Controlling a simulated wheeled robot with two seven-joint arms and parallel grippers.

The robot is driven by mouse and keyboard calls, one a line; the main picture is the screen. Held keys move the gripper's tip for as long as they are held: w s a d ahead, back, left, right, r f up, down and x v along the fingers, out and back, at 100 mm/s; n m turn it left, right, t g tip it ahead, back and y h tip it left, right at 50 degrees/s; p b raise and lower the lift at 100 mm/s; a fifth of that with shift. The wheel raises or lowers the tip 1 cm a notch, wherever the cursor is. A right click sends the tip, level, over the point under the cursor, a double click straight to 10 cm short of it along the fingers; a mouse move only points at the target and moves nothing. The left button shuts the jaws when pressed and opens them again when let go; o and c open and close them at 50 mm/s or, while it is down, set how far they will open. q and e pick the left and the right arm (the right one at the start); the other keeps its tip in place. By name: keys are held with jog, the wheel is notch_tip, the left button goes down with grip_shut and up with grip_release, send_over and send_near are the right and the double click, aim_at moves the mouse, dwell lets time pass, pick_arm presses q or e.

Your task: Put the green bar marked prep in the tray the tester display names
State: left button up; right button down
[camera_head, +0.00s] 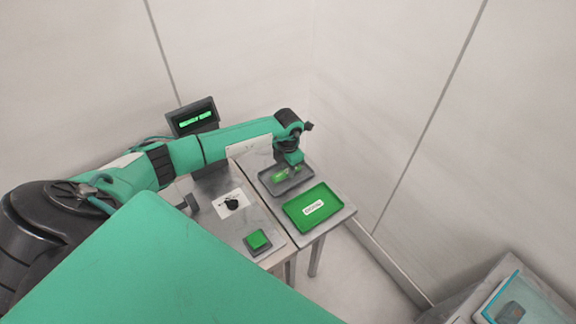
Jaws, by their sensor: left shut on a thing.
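My left gripper (289,168) reaches in from the left and points down over the grey tray (297,184) at the back of the right-hand metal table. It is shut on a small bright green bar (279,177), which shows at or just above the tray floor; I cannot tell if it touches. Any mark on the bar is too small to read. The green tray (296,216) with a white label lies in front of the grey tray; its label is blurred. The tester display (195,119) shows green text too small to read. My right gripper is not in view.
A white plate with a black knob (231,204) and a green square pad in a dark frame (258,240) sit on the left-hand table. Walls stand close behind. Another table with a blue-edged tray (486,311) is at the lower right.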

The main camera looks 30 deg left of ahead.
pick_arm(q)
jog(key=shift+f, duration=0.15)
jog(key=shift+f, duration=0.1)
jog(key=shift+f+b, duration=0.15)
jog(key=shift+b, duration=0.15)
jog(key=o, duration=1)
jog(key=shift+c, duration=0.2)
jog(key=shift+o, duration=0.4)
jog(key=shift+r, duration=0.2)
